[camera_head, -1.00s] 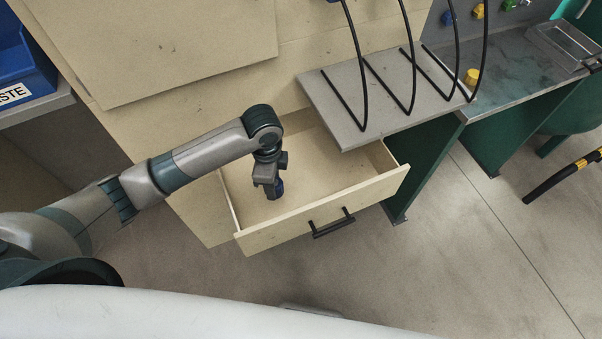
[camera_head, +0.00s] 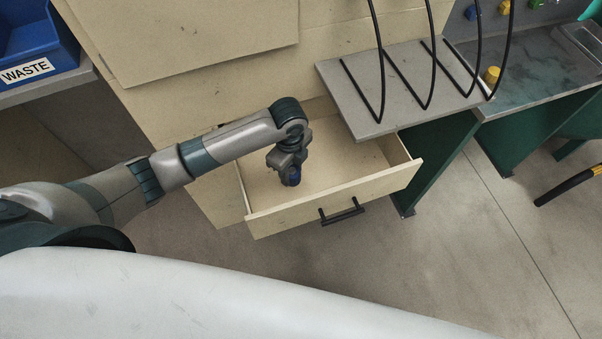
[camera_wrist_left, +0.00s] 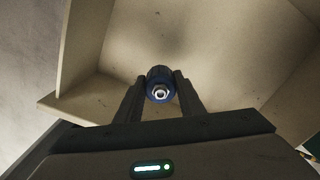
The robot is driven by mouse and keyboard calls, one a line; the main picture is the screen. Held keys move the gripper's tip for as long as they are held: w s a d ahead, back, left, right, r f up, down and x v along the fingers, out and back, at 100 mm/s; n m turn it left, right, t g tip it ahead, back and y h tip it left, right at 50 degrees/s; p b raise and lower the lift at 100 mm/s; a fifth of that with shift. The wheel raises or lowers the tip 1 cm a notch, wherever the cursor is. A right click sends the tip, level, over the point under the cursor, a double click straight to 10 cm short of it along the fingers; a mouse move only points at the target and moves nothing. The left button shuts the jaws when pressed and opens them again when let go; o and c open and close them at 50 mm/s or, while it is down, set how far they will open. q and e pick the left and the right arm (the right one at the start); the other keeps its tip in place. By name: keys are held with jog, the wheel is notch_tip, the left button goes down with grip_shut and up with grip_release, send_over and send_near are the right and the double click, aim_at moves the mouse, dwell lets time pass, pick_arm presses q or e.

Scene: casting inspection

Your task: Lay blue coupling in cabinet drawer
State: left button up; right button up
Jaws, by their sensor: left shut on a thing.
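The blue coupling (camera_wrist_left: 159,82) is held between the fingers of my left gripper (camera_wrist_left: 160,92) in the left wrist view, with its metal-centred end facing the camera. In the head view my left gripper (camera_head: 287,172) points down inside the open cabinet drawer (camera_head: 340,187), and the blue coupling (camera_head: 293,178) shows at its tip. The gripper is over the left part of the drawer. I cannot tell whether the coupling touches the drawer floor. The drawer's inside (camera_wrist_left: 170,35) looks empty around it. My right gripper is not in view.
A grey shelf (camera_head: 385,85) with black curved rods overhangs the drawer's back right. A blue waste bin (camera_head: 35,45) stands at the upper left. A bench (camera_head: 540,80) with a yellow piece (camera_head: 492,75) is at the right. The drawer's black handle (camera_head: 342,212) faces the open floor.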

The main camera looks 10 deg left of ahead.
aim_at(291, 171)
pick_arm(q)
jog(key=shift+f+p, duration=0.4)
jog(key=shift+f, duration=1.9)
notch_tip(291, 171, down, 3)
jog(key=shift+f+p, duration=0.15)
jog(key=shift+p, duration=0.2)
jog(key=shift+f, duration=0.45)
jog(key=shift+f, duration=0.1)
jog(key=o, duration=1.1)
jog(key=shift+o, duration=0.2)
notch_tip(291, 171, up, 12)
jog(key=shift+r+b, duration=0.15)
jog(key=shift+b, duration=0.65)
